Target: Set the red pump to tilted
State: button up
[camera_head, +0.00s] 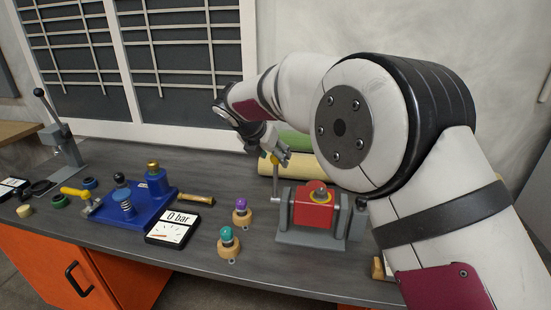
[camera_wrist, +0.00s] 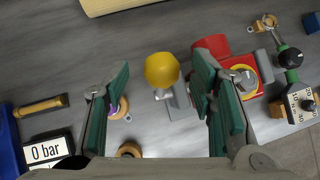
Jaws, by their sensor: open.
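The red pump (camera_head: 312,208) sits in a grey mount on the bench, below my arm in the head view. Its red body also shows at the right of the wrist view (camera_wrist: 214,45), partly behind a finger. A grey lever (camera_head: 276,183) stands nearly upright at its left side, topped by a yellow knob (camera_head: 274,159). In the wrist view the yellow knob (camera_wrist: 162,70) lies between my two green-padded fingers, with visible gaps on both sides. My gripper (camera_head: 277,150) is open and empty, pointing down over the knob. The knob hides part of the lever from above.
A blue pump unit (camera_head: 140,205) and a 0 bar gauge (camera_head: 173,227) stand left. Purple (camera_head: 241,211) and teal (camera_head: 228,241) knobs sit left of the red pump. A pale roll (camera_head: 308,167) lies behind it.

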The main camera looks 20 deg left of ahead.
jog(key=v, duration=0.9)
jog(key=shift+s+r, duration=0.2)
jog(key=s+d+r+m+g, duration=0.1)
jog(key=s+d+r+m, duration=0.3)
jog(key=d, duration=0.7)
jog(key=d+r+m+h+p, duration=0.1)
jog(key=d+r+m, duration=0.2)
jog(key=d+m, duration=0.55)
jog(key=s+d+r+m+g, duration=0.1)
jog(key=s+d+r+m, duration=0.2)
jog(key=d, duration=1)
jog(key=s+d+f+m+p, duration=0.1)
jog(key=s+d+f+m, duration=0.2)
jog(key=s+d+m, duration=0.5)
jog(key=s+d+f+m+g+y, duration=0.1)
jog(key=s+d+f+m, duration=0.3)
jog(key=s+d+m, duration=0.5)
jog(key=s+m, duration=0.3)
jog(key=s, duration=0.5)
jog(key=shift+d+y+p, duration=0.25)
jog(key=shift+y+p, duration=0.05)
jog(key=shift+p, duration=0.1)
